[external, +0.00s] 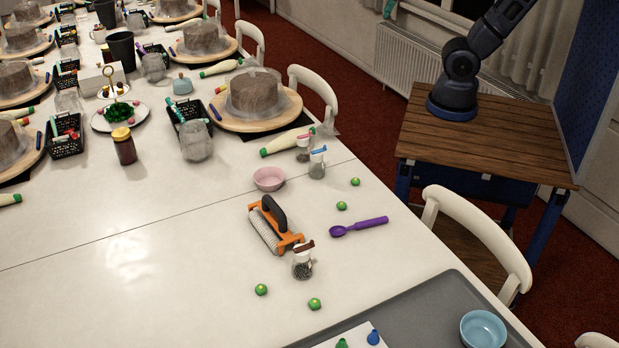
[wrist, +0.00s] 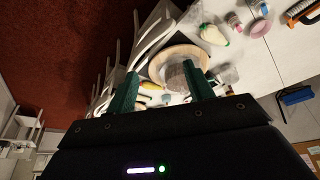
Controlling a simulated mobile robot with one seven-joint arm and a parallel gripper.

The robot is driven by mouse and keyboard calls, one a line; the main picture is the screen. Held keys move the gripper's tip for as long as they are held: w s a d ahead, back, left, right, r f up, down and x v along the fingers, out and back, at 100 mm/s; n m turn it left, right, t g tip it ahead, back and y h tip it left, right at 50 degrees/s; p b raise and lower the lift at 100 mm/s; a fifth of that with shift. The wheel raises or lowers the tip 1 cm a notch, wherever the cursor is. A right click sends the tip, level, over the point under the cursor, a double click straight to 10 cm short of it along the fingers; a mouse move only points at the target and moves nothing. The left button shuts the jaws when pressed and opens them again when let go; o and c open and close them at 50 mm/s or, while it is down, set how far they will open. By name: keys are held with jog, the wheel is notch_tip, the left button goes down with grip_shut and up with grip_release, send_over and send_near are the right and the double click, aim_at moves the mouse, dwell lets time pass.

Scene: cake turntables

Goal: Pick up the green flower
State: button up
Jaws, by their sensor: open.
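Several small round green pieces lie loose on the white table in the external view. One (external: 355,182) is near the right table edge, another (external: 341,205) is above the purple spoon (external: 360,227), and others (external: 261,289) (external: 314,303) are nearer the front. They are too small to tell for sure which is a flower. My gripper (wrist: 161,69) shows in the wrist view, with two green fingers spread apart and nothing between them. It is outside the external view. The wrist view shows a cake turntable (wrist: 153,68) beyond the fingers, and I make out no green flower there.
An orange-handled roller (external: 268,228), a shaker jar (external: 302,264) and a pink bowl (external: 268,179) stand around the green pieces. A grey tray (external: 440,300) with a blue bowl (external: 483,330) is at the front right. White chairs (external: 480,235) line the table edge.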

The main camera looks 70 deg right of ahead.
jog(key=w+a+f+n+g, duration=0.1)
jog(key=w+a+f, duration=0.15)
jog(key=a, duration=0.25)
jog(key=w+a+f+n, duration=0.2)
jog(key=w+a, duration=0.2)
jog(key=a, duration=0.1)
jog(key=n+g, duration=0.3)
jog(key=n, duration=0.4)
send_over(356, 179)
notch_tip(356, 179, down, 28)
jog(key=shift+f, duration=5.2)
jog(key=c, duration=1)
